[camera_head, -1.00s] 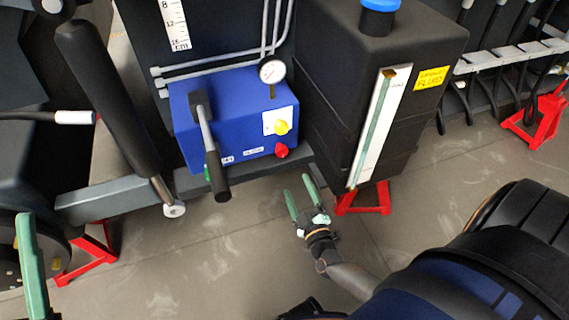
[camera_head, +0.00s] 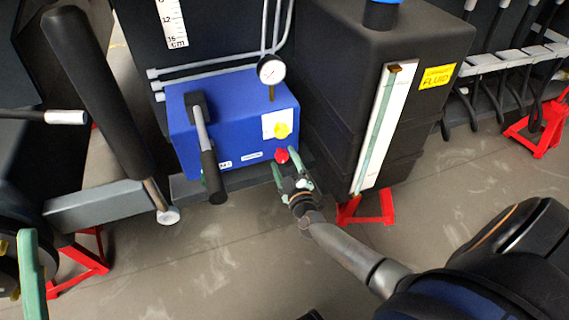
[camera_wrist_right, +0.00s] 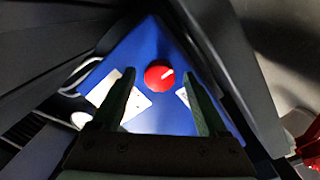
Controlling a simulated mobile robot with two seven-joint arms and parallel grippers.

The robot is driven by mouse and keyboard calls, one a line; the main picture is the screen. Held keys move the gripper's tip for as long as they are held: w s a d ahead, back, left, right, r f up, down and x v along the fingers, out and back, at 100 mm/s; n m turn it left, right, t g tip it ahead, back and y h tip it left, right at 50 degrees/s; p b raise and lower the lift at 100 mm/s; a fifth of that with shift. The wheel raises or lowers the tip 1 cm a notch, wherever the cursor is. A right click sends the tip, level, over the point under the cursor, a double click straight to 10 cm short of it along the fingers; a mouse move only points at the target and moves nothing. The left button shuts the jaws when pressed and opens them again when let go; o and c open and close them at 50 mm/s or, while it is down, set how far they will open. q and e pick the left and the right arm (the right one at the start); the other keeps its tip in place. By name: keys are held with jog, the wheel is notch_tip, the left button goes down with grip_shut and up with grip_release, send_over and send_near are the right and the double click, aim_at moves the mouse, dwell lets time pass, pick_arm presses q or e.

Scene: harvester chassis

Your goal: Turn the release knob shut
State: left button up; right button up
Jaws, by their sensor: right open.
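The red knob (camera_head: 282,155), which looks like the release knob, sits low on the front right of the blue box (camera_head: 233,125). In the right wrist view the red knob (camera_wrist_right: 159,76) is round with a pale line on its face, pointing up and right. My right gripper (camera_head: 285,164) is open, with its green fingertips on either side of the knob in the picture. The wrist view shows the knob between and beyond the fingertips; contact cannot be told. Of my left gripper (camera_head: 31,268), only a green finger shows at the lower left edge.
A black-handled lever (camera_head: 212,175) hangs in front of the box. A dark fluid tank (camera_head: 335,110) stands close on the right, above a red stand (camera_head: 375,209). The floor in front is clear.

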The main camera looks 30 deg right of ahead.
jog(key=shift+c, duration=0.2)
grip_shut()
dwell(0.4)
